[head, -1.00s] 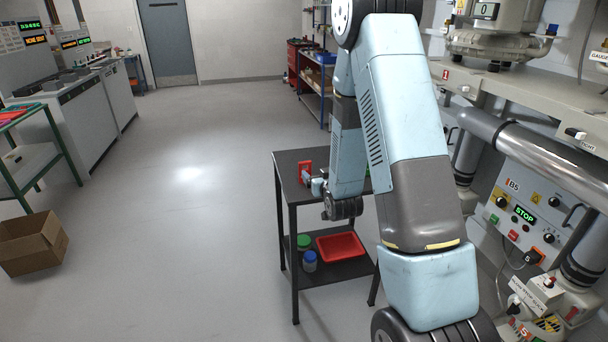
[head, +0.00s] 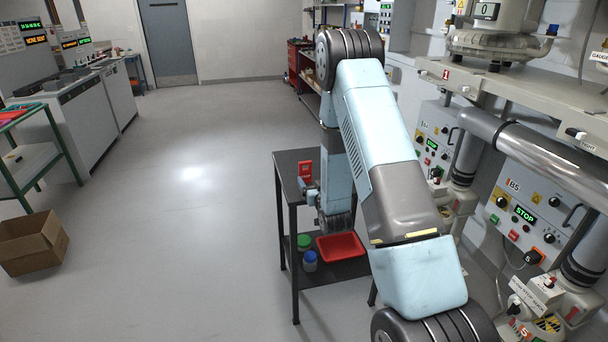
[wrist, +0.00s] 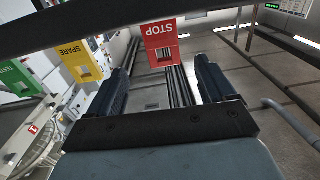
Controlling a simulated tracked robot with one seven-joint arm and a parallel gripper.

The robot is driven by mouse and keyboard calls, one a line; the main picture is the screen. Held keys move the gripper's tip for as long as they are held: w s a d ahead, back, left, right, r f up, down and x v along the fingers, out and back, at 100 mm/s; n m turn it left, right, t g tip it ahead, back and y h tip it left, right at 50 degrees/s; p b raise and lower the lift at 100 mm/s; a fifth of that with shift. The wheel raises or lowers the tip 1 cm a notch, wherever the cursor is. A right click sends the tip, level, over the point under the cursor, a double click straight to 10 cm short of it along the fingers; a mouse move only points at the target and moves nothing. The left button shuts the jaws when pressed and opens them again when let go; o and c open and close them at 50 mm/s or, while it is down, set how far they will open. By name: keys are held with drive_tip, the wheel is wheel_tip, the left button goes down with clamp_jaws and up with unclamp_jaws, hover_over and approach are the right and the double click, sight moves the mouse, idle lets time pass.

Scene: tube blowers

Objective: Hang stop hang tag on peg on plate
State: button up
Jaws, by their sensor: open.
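The red STOP tag (head: 305,171) stands upright at the black trolley's top in the head view. In the wrist view the STOP tag (wrist: 161,43) shows with its lettering upside down, between and beyond my two fingers, with a slot in its face. My gripper (wrist: 164,70) is open and empty, and no contact with the tag shows. In the head view my gripper (head: 309,191) is small, just below the tag in the picture. A yellow SPARE tag (wrist: 79,60) and a green TEST tag (wrist: 18,78) are to the left in the wrist view. I cannot make out the peg or its plate.
The black trolley (head: 289,162) has a lower shelf with a red tray (head: 341,246), a blue-lidded jar (head: 310,260) and a green-lidded jar (head: 304,242). Machine panels and a thick pipe (head: 540,150) stand to the right. Open floor lies to the left, with a cardboard box (head: 32,245).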

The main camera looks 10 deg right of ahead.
sight(306, 171)
drive_tip(key=shift+w+a+f, duration=0.1)
drive_tip(key=shift+w, duration=1.05)
drive_tip(key=shift+w+a+f, duration=0.15)
drive_tip(key=shift+w, duration=0.95)
drive_tip(key=shift+w+a+f, duration=0.1)
drive_tip(key=shift+w, duration=1.05)
drive_tip(key=shift+c, duration=0.4)
drive_tip(key=c, duration=1)
